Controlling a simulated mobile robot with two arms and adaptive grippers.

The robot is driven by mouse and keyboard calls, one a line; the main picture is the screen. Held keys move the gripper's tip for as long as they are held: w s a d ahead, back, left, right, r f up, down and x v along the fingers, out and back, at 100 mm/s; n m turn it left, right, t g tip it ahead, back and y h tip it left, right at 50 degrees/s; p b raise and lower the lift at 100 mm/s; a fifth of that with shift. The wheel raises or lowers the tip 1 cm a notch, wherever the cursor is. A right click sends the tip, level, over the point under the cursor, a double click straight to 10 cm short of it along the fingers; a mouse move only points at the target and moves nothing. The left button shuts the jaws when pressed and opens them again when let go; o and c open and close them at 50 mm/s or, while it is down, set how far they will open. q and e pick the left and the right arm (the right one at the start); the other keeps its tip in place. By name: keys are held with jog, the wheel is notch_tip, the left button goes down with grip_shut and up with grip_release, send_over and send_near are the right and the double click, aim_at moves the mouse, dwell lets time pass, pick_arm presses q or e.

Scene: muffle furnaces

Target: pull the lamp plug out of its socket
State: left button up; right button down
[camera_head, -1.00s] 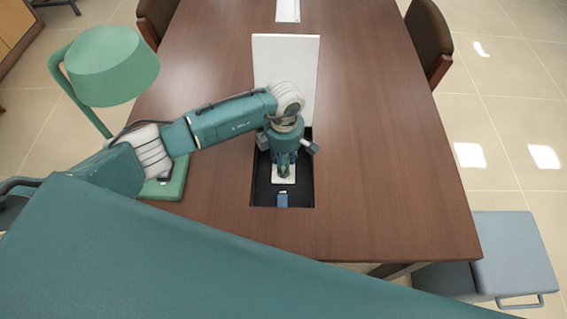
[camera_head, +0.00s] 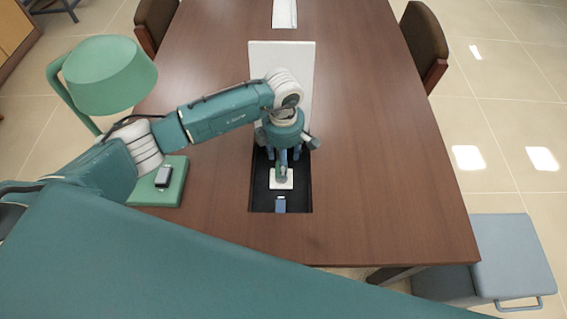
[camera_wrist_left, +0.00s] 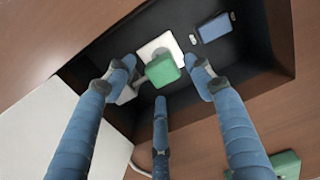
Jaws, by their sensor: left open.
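The green lamp plug (camera_wrist_left: 163,70) stands on a white socket plate (camera_wrist_left: 158,48) inside a dark recess in the table; the plate also shows in the head view (camera_head: 271,184). My left gripper (camera_head: 283,167) points down into the recess, above the plate. In the left wrist view its three blue fingers (camera_wrist_left: 159,76) are spread around the plug, with gaps visible between fingertips and plug. In the head view the gripper mostly hides the plug. The green lamp (camera_head: 108,75) stands at the table's left side. My right gripper is not in view.
A blue block (camera_head: 280,204) lies in the recess by the plate. The lamp base (camera_head: 172,190) carries a small dark switch (camera_head: 163,176). The brown table (camera_head: 400,180) is clear to the right.

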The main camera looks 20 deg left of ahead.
pick_arm(q)
notch_tip(320, 180, up, 4)
jog(key=shift+r, duration=0.1)
jog(key=shift+s+d, duration=0.1)
dwell(0.6)
